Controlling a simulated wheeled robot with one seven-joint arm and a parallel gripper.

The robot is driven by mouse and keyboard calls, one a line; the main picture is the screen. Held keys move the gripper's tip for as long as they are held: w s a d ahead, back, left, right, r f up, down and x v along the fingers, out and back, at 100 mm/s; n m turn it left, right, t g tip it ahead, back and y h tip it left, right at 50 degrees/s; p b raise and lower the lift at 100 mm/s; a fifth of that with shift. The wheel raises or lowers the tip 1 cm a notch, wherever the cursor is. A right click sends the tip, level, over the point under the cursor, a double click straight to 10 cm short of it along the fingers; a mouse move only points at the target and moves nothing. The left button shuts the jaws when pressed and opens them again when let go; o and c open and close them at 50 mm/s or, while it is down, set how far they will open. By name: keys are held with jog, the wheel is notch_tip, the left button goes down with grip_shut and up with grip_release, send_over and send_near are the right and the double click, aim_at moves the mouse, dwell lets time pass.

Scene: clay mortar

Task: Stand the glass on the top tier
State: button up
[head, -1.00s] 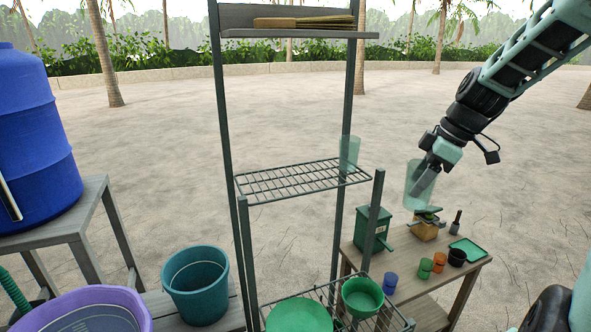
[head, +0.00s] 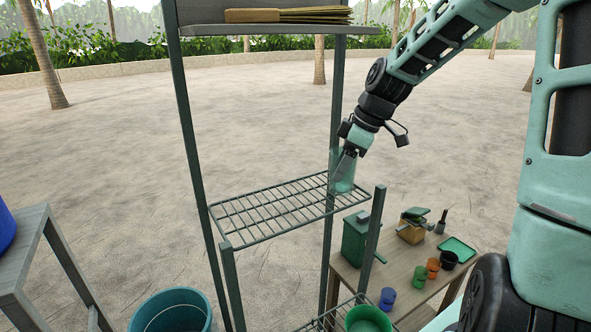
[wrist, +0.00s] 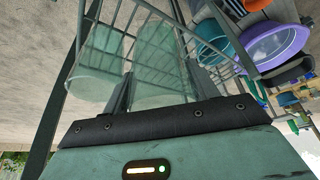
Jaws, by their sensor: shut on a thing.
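My gripper (head: 341,174) is shut on a clear greenish glass (wrist: 160,72), which shows between the two fingers in the wrist view. The held glass is at the right back corner of the upper wire tier (head: 262,212). A second, similar glass (wrist: 98,62) is beside it, to the left in the wrist view. In the head view the two glasses overlap near the corner post, so I cannot separate them clearly. I cannot tell whether the held glass touches the wires or the other glass.
Dark posts frame the rack. Most of the wire tier is bare. A low table (head: 400,282) with cups and a green box (head: 354,240) stands at right. A teal bucket (head: 172,312) is below left.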

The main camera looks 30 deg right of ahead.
jog(key=w+a+f+p, duration=0.1)
jog(key=w+a, duration=0.1)
jog(key=w+a+p, duration=0.2)
jog(key=w+a, duration=0.1)
jog(key=w+a+f+p, duration=0.1)
jog(key=w+a+p, duration=0.1)
jog(key=shift+w+a+f, duration=0.25)
jog(key=shift+w+f, duration=0.05)
jog(key=shift+f, duration=0.6)
jog(key=o, duration=1.1)
jog(key=shift+r, duration=0.1)
jog(key=b+v, duration=0.2)
jog(key=v, duration=0.5)
jog(key=shift+r+b, duration=0.3)
jog(key=shift+s, duration=0.1)
